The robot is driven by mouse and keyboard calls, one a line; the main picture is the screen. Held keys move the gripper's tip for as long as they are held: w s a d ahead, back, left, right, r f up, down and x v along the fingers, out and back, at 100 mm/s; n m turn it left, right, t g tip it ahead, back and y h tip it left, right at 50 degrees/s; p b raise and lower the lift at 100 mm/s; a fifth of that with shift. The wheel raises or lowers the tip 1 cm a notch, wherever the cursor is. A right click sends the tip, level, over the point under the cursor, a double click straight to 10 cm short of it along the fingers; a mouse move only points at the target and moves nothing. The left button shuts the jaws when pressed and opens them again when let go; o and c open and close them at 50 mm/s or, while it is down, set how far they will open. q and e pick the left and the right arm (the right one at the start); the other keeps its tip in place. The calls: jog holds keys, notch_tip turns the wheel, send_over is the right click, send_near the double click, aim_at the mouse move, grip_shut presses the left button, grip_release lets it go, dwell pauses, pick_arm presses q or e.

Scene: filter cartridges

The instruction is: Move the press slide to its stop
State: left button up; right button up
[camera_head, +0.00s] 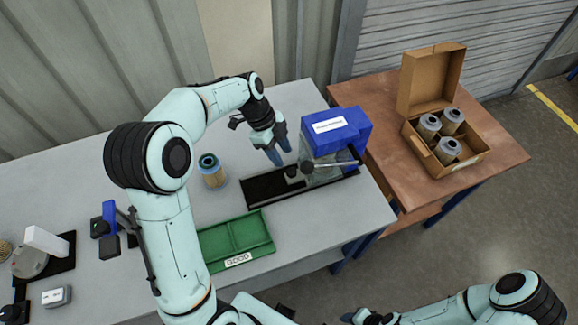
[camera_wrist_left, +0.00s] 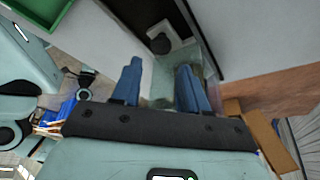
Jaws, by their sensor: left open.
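The press has a blue housing (camera_head: 335,130) with a white label, a clear guard (camera_head: 318,174) and a black rail (camera_head: 262,187) along the table. A small dark knob (camera_head: 291,171), apparently the press slide's, sits on the rail at the guard's left side. It also shows in the left wrist view as a dark knob (camera_wrist_left: 161,45) on a pale block.
A filter cartridge (camera_head: 211,172) stands upright left of the rail. A green tray (camera_head: 265,249) lies in front. A brown table (camera_head: 495,150) at right holds an open cardboard box (camera_head: 468,160) with three cartridges (camera_head: 447,150). Small devices stand at the table's left.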

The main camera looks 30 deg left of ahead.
aim_at(291, 171)
pick_arm(q)
jog(key=x, duration=0.7)
jog(key=shift+w, duration=0.1)
